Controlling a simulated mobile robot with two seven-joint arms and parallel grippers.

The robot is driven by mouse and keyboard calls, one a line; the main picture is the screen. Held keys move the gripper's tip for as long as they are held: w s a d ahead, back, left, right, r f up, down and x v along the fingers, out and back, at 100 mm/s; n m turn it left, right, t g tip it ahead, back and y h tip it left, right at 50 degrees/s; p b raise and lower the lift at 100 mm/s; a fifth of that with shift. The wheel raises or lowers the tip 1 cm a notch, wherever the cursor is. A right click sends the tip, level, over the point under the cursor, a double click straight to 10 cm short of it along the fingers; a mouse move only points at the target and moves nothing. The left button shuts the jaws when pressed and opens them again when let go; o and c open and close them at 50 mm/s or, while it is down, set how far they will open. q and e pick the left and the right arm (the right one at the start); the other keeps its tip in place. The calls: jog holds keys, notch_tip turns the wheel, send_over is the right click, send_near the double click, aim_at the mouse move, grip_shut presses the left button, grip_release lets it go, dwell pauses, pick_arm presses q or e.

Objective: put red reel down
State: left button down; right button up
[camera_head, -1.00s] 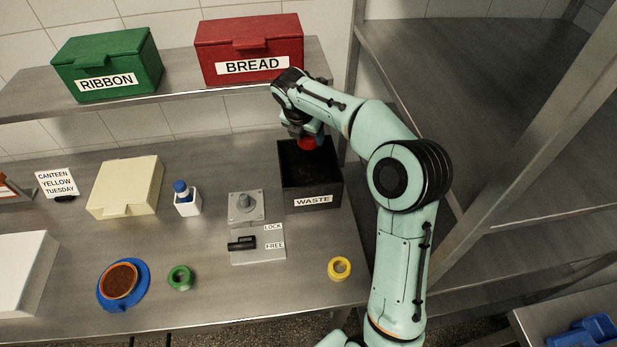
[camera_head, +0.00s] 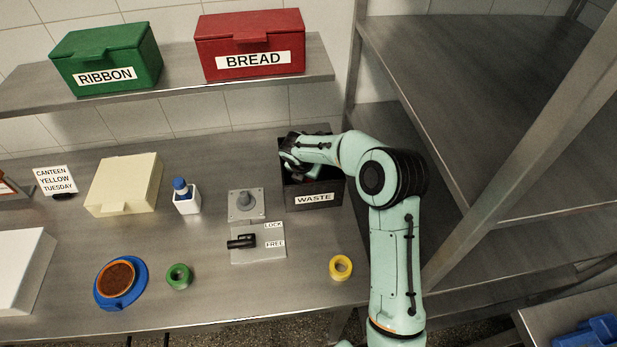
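My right gripper (camera_head: 296,170) is low inside the dark waste bin (camera_head: 318,197), which is labelled WASTE. Its fingers are hidden by my wrist and the bin wall, so I cannot see whether they are open or shut. The red reel is not visible; the inside of the bin is mostly covered by my arm. A yellow reel (camera_head: 340,267) lies on the table in front of the bin. A green reel (camera_head: 178,276) lies at the front left. My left gripper is not in view.
A grey lock plate (camera_head: 259,247) with a black handle stands left of the yellow reel. A blue saucer (camera_head: 104,300) holds a brown-filled bowl. A cream box (camera_head: 124,185) and white holder (camera_head: 187,205) stand further back. Green (camera_head: 107,59) and red (camera_head: 250,45) boxes sit on the shelf.

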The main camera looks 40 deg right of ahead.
jog(key=shift+f, duration=0.3)
jog(key=shift+f, duration=0.2)
jog(key=o, duration=1.3)
jog(key=shift+c, duration=0.2)
jog(key=shift+a+r, duration=0.1)
jog(key=shift+r, duration=0.45)
jog(key=v, duration=1.1)
jog(key=shift+s+r, duration=0.1)
jog(key=shift+r, duration=0.05)
